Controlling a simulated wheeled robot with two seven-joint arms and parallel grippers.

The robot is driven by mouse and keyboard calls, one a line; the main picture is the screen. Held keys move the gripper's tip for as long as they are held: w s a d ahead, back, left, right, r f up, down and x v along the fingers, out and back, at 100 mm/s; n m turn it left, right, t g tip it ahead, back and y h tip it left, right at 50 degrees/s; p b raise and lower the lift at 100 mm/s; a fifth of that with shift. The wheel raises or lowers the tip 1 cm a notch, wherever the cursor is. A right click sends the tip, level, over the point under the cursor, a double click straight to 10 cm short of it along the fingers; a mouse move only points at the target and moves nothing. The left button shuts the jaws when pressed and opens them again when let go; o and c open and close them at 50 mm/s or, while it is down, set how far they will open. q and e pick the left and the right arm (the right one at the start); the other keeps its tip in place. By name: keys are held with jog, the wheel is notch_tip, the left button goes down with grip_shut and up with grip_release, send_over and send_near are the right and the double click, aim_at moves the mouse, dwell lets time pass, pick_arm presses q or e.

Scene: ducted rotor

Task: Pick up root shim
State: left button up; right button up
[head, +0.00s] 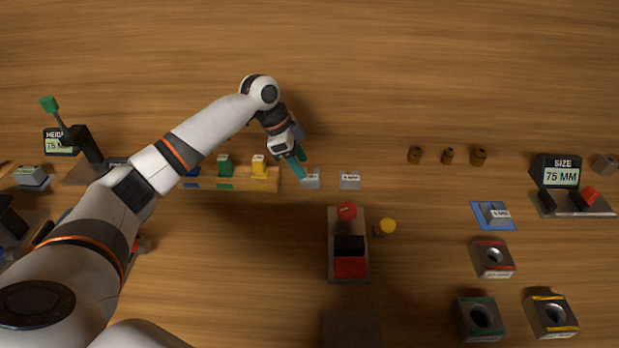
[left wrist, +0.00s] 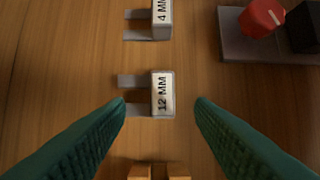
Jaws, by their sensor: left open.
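Two small grey forked shims with white labels lie on the wooden table. One, labelled 12 MM (left wrist: 162,94), also shows in the head view (head: 311,181). The other, labelled 4 MM (left wrist: 161,18), lies apart from it, to its right in the head view (head: 349,181). No label reads "root shim", so I cannot tell which one that is. My left gripper (head: 297,170) is open, with teal fingers. In the left wrist view its fingertips (left wrist: 160,106) are on either side of the 12 MM shim, with gaps and nothing held. My right gripper is out of view.
A wooden rack (head: 230,184) with coloured pieces stands just left of the shims. A size gauge (head: 560,178), blue mat (head: 480,216) and bored blocks (head: 481,318) are at right.

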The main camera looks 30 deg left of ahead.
aim_at(309, 177)
pick_arm(q)
jog(key=x, duration=0.4)
jog(key=shift+d+f+p, duration=0.1)
jog(key=shift+d+p, duration=0.1)
jog(key=shift+p, duration=0.1)
jog(key=shift+c, duration=0.6)
grip_shut()
